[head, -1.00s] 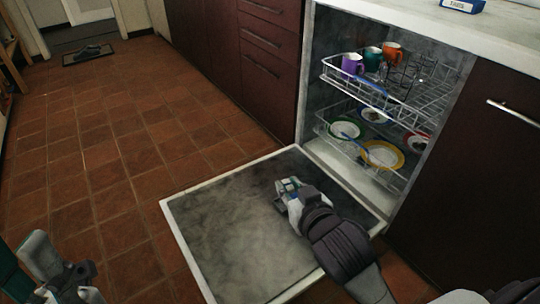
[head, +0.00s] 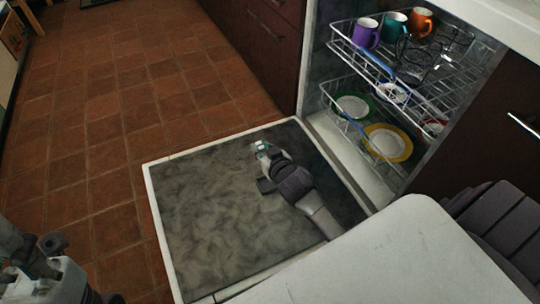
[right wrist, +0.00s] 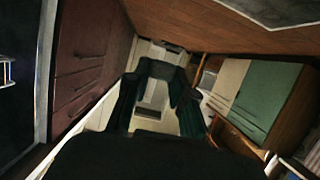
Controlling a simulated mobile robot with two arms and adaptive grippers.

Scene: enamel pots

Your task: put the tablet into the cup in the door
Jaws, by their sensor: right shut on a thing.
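The dishwasher door (head: 195,225) lies folded down flat, its grey inner face up. I cannot make out the cup in it; my right arm covers part of the door. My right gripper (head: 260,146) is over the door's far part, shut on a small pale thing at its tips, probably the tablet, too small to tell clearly. In the right wrist view the dark fingers of the right gripper (right wrist: 157,92) show, but the tablet does not show clearly. My left gripper (head: 42,262) is at the lower left, over the floor; its fingers are unclear.
The upper rack (head: 440,88) holds purple, teal and orange mugs. The lower rack (head: 348,130) holds several plates, one yellow-rimmed (head: 390,143). Dark cabinets (head: 262,45) stand beside the dishwasher. The tiled floor (head: 110,130) left of the door is clear.

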